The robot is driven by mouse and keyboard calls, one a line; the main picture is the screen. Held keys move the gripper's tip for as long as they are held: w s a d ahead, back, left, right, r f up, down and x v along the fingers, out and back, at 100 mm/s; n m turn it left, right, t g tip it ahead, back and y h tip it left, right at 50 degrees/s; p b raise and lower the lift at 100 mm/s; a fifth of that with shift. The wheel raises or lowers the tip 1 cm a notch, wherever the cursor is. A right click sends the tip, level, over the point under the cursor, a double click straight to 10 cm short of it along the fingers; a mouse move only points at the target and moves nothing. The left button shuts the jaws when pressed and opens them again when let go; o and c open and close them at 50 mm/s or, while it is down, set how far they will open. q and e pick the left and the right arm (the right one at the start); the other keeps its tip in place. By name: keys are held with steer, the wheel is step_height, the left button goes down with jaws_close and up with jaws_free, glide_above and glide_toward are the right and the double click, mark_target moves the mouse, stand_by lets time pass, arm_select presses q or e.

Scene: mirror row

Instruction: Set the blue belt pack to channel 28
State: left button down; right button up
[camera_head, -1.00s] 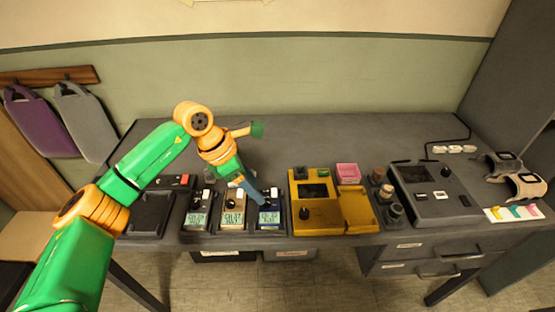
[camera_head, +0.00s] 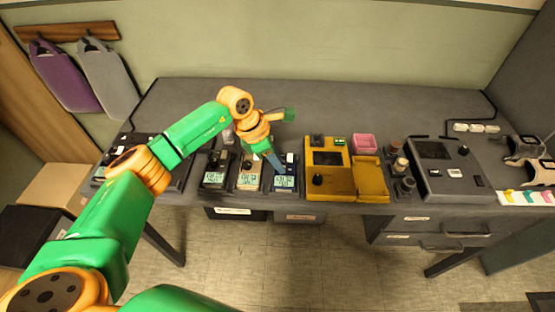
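The blue belt pack (camera_head: 285,183) is the rightmost of three packs lying in a row near the table's front edge. Its pale display is lit, but its digits are too small to read. A beige pack (camera_head: 248,181) and a dark pack (camera_head: 214,178) lie to its left, also with lit displays. My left gripper (camera_head: 278,168) points down at the upper part of the blue pack. Its narrow tip hides part of the pack's top; I cannot tell whether it touches or whether the fingers are apart. My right gripper is not in view.
A yellow device (camera_head: 345,185) with a dark knob stands right of the packs, with a pink box (camera_head: 364,143) behind it. Several dark cylinders (camera_head: 405,188) and a grey device (camera_head: 437,153) stand farther right. The table's back (camera_head: 375,97) is clear.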

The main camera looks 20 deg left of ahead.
arm_select(q)
steer(key=shift+n, duration=0.3)
steer(key=shift+n+t+p, duration=0.3)
steer(key=shift+s+d+n+t+y, duration=0.1)
steer(key=shift+n+t+y, duration=0.25)
steer(key=shift+n, duration=0.85)
steer(key=shift+d+n+y, duration=0.1)
steer(key=shift+n+y, duration=0.35)
steer(key=shift+n, duration=0.55)
steer(key=shift+s+n+t+y, duration=0.1)
steer(key=shift+n+t+y, duration=0.3)
steer(key=shift+n, duration=0.7)
